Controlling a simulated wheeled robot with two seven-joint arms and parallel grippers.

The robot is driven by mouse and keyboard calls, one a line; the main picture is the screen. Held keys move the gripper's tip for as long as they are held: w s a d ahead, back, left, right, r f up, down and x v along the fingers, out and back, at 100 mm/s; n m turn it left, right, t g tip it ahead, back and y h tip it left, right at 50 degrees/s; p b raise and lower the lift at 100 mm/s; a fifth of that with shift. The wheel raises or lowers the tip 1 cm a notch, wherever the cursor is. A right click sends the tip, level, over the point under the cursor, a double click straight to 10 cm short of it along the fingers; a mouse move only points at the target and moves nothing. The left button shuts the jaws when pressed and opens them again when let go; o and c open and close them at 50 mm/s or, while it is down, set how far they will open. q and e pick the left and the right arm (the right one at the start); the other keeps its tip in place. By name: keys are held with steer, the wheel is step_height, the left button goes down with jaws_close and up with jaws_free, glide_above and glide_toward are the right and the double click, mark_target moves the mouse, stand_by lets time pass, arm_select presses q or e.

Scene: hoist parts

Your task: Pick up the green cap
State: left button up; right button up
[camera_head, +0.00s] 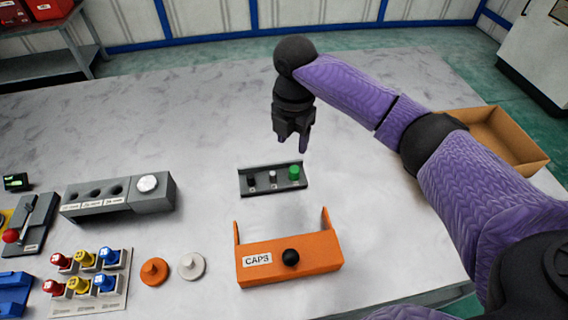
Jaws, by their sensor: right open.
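The green cap (294,172) stands at the right end of a small dark grey tray (258,191) in the middle of the table. A black cap (251,181) and a white cap (273,177) stand in the same tray to its left. My right gripper (292,146) is open and empty. It points down above and behind the tray, close to the green cap in the picture and apart from it. My left gripper is not in view.
A grey block with holes (115,196), colored connectors (88,272) and two discs (154,271) are at left. A cardboard box (490,142) is at right. The table behind the tray is clear.

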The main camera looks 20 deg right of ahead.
mark_target(295, 169)
steer(key=f+b, duration=0.1)
steer(key=f, duration=0.2)
steer(key=f+b, duration=0.1)
steer(key=f, duration=0.2)
steer(key=f+b, duration=0.2)
steer(key=f, duration=0.1)
steer(key=shift+s+d+f, duration=0.2)
steer(key=shift+s+d, duration=0.05)
steer(key=shift+s, duration=0.05)
steer(key=shift+f, duration=0.25)
steer(key=shift+r, duration=0.2)
steer(key=shift+c, duration=0.3)
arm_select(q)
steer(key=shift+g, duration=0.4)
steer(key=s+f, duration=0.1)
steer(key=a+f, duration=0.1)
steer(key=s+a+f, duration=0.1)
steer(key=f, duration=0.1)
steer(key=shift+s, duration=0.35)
arm_select(e)
jaws_close()
